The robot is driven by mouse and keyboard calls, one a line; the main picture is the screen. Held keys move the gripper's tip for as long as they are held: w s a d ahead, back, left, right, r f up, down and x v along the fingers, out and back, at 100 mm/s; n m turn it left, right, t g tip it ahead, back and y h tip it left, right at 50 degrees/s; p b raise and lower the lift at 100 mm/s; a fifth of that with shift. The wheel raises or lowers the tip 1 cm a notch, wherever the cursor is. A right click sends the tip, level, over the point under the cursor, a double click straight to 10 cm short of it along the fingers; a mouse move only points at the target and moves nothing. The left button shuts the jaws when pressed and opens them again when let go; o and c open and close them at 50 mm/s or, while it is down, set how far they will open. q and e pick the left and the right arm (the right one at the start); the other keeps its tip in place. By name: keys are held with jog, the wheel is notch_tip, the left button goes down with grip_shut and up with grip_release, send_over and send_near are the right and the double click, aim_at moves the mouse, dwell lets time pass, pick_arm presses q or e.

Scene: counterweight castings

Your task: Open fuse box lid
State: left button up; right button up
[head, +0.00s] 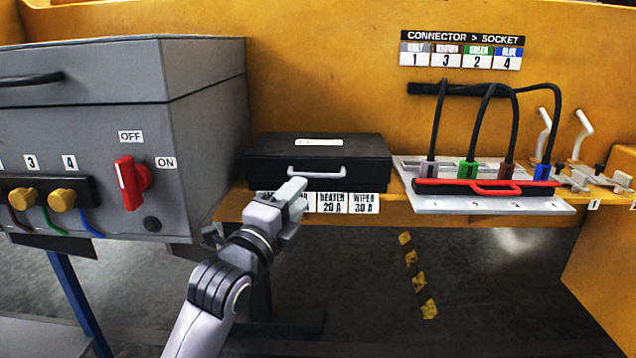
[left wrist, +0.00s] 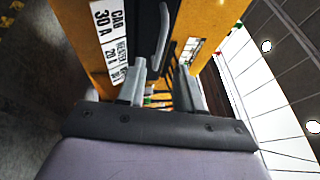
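The fuse box (head: 265,165) is a black box on the yellow ledge, its lid (head: 350,148) shut, with a pale bar handle (head: 316,173) on its front. My left gripper (head: 300,187) is just in front of the box, near the handle's left end. In the left wrist view, the left gripper (left wrist: 160,68) has its fingers apart with nothing held. The handle (left wrist: 161,38) shows ahead, beyond the fingertips and roughly between them; contact cannot be told. My right gripper is not in view.
Fuse labels (head: 348,203) run along the ledge below the box. A grey cabinet (head: 205,130) with a red switch (head: 130,183) stands close on the left. A connector panel (head: 490,204) with a red handle and looped cables is on the right. The space above the box is clear.

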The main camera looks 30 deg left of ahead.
aim_at(312, 180)
pick_arm(q)
jog(key=shift+b+x, duration=0.3)
jog(key=shift+x, duration=2.9)
grip_shut()
